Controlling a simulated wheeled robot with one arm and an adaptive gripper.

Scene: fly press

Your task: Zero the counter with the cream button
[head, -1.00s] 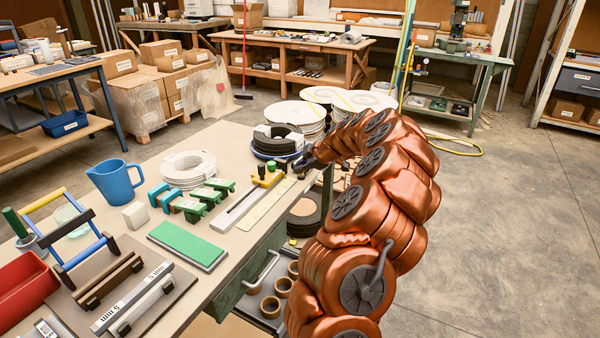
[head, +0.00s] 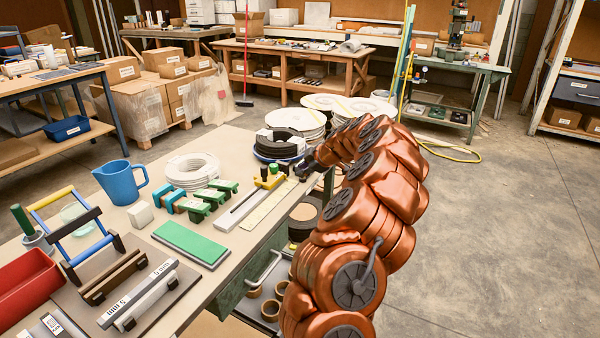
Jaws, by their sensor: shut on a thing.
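My gripper (head: 303,172) is a small dark shape at the end of my copper arm, at the right edge of the workbench (head: 228,291). I cannot make out a counter or a cream button. A plain cream block (head: 140,214) lies on the bench beside the blue jug, well left of my gripper.
A green-topped stone (head: 190,242), a blue jug (head: 121,183), green clamps (head: 210,200) and a red bin (head: 28,285) fill the bench. The concrete floor (head: 490,240) at right is clear.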

